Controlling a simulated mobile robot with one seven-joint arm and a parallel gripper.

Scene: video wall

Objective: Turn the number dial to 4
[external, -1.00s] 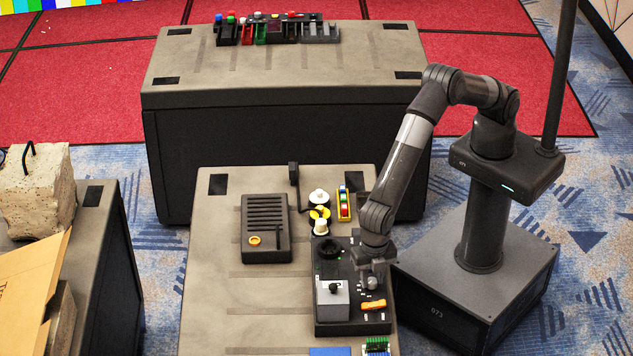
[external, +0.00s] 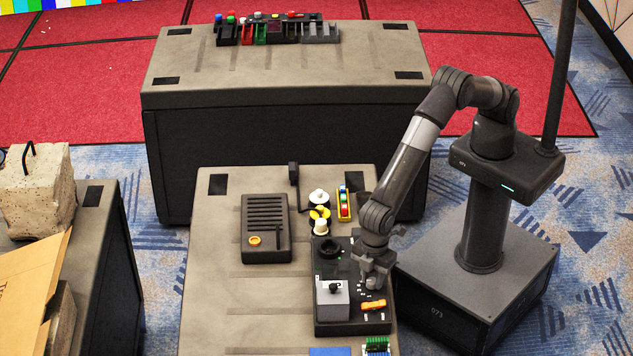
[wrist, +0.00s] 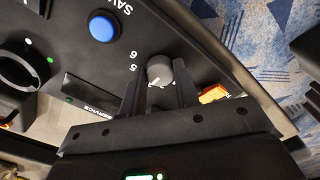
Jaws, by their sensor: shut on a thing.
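The number dial is a small grey knob (wrist: 159,71) on a black panel (external: 326,322), seen in the wrist view between my two fingers. The digits 5 and 6 show beside it on its left; the rest of the scale is hidden by my fingers. A pale mark shows on the knob, but I cannot read exactly which number it faces. My gripper (wrist: 161,88) is shut on the knob. In the external view my gripper (external: 374,280) is low over the right part of the panel and hides the dial.
A blue button (wrist: 103,27) is left of the dial in the wrist view. An orange part (external: 373,305) lies close to my gripper. The panel also carries a grey box (external: 332,301) and a dark ring (external: 329,248). A slotted black box (external: 266,229) stands to the left.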

